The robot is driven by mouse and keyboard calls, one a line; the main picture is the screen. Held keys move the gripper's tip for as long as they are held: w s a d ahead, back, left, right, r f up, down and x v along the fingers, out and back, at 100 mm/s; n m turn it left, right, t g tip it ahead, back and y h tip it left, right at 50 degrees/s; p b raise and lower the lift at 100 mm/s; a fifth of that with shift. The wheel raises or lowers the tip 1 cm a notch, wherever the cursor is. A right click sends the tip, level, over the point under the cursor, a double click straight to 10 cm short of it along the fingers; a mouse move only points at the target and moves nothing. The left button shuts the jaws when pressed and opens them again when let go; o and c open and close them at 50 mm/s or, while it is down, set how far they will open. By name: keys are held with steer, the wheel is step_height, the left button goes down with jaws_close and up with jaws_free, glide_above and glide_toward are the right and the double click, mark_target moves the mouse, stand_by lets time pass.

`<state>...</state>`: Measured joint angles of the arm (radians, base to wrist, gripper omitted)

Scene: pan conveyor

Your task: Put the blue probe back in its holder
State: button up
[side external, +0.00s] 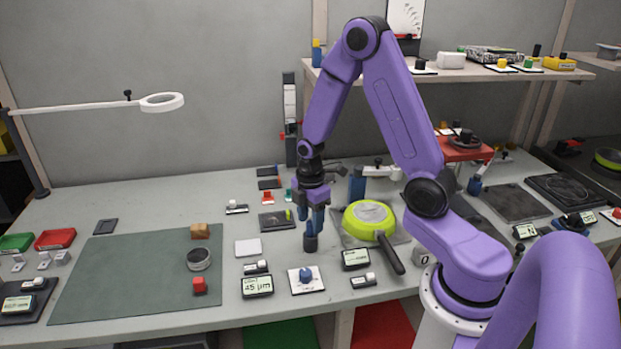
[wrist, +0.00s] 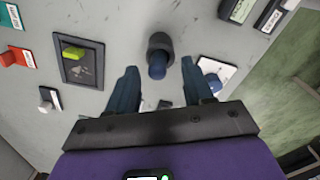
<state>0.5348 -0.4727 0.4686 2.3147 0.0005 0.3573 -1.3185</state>
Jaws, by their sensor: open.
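A blue, round-ended piece (wrist: 157,68), which looks like the blue probe, shows between my fingers in the wrist view. It sits in or against a dark round collar (wrist: 161,41); I cannot tell whether this collar is its holder. In the side external view a dark cylinder (side external: 310,243) stands on the bench directly below my gripper (side external: 313,226). My gripper (wrist: 159,66) is open and points down, with one finger on each side of the blue piece. No clear contact shows. A blue knob (side external: 305,274) sits on a white card just in front.
A lime-green pan (side external: 369,220) with a dark handle lies close to the right. Small label displays (side external: 257,286) stand in front. A dark tray (side external: 277,221) lies behind left. The green mat (side external: 130,280) at left has open room.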

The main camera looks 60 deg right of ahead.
step_height(320, 180, up, 15)
stand_by(0.5)
steer(key=s+a+m, duration=0.1)
steer(key=s+a, duration=0.6)
steer(key=s, duration=0.4)
steer(key=s+a, duration=0.6)
steer(key=s, duration=0.5)
steer(key=shift+s+a+f+m, duration=0.25)
steer(key=shift+s+a+m, duration=0.05)
steer(key=shift+a+m, duration=0.1)
